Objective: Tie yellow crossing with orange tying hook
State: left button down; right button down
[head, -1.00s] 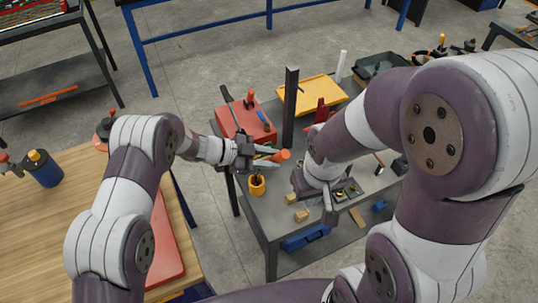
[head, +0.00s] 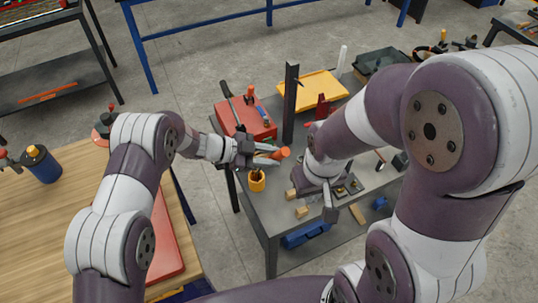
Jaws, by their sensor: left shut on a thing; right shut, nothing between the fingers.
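My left gripper (head: 268,157) is shut on an orange-handled tool, and its orange end (head: 284,153) sticks out past the fingers. I take it for the tying hook; its hook end cannot be made out. The gripper is above the grey workbench (head: 280,220), just over a small orange-yellow cup (head: 257,182). My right gripper (head: 330,208) is shut and empty, low over the right part of the same workbench, partly covered by my own arm. No yellow crossing can be picked out in the head view.
On the workbench are a red box (head: 237,120) with tools on it, a dark upright post (head: 290,105), a yellow tray (head: 318,88) and small wooden blocks (head: 302,212). A wooden table (head: 60,215) stands at left. Grey floor lies between them.

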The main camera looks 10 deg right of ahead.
pick_arm(q)
notch_tip(320, 180, up, 7)
jog(key=p, duration=0.4)
jog(key=shift+p, duration=0.35)
